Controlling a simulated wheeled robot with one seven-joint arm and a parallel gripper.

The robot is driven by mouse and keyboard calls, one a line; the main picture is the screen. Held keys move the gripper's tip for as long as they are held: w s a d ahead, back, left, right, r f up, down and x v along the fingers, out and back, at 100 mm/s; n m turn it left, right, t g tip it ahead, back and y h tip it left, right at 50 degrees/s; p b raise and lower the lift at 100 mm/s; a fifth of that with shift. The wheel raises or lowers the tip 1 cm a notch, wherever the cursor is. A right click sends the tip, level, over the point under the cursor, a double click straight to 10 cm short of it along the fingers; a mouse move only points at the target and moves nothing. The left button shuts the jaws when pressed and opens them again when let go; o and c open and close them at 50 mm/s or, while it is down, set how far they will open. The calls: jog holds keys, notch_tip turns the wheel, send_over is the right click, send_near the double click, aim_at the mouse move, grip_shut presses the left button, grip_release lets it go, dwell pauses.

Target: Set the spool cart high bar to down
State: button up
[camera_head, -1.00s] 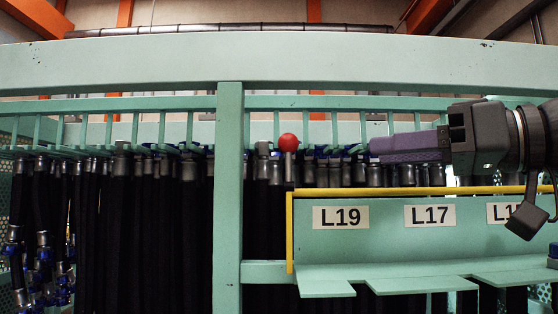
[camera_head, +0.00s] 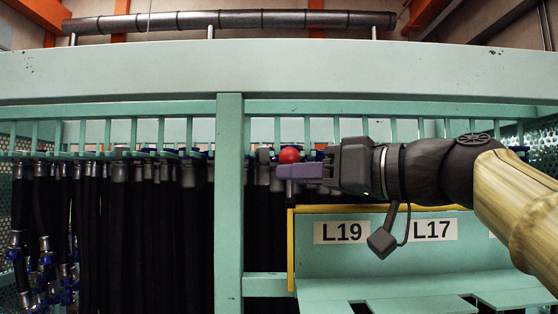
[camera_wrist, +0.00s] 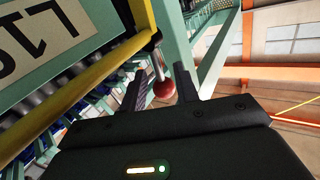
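A yellow bar (camera_head: 291,248) runs along the top and left edge of a green panel with labels L19 and L17; it also shows in the wrist view (camera_wrist: 75,92). I cannot tell for sure which part is the high bar. A red ball knob (camera_head: 289,155) on a short metal rod stands by the bar's upper left corner. My gripper (camera_head: 298,172) reaches in from the right, at the knob. In the wrist view the knob (camera_wrist: 164,89) lies between the two spread fingers of my gripper (camera_wrist: 160,82), with a visible gap to the left finger.
A green upright post (camera_head: 229,200) stands just left of the knob. A thick green beam (camera_head: 280,75) crosses above. Black hoses (camera_head: 150,230) hang in a row behind. A dark pipe (camera_head: 230,20) runs along the top. The space before the L19 panel (camera_head: 330,265) is mostly clear.

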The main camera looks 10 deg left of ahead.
jog(key=p+x, duration=0.1)
jog(key=x, duration=0.3)
jog(key=shift+a+p, duration=0.15)
jog(key=shift+p, duration=0.15)
grip_shut()
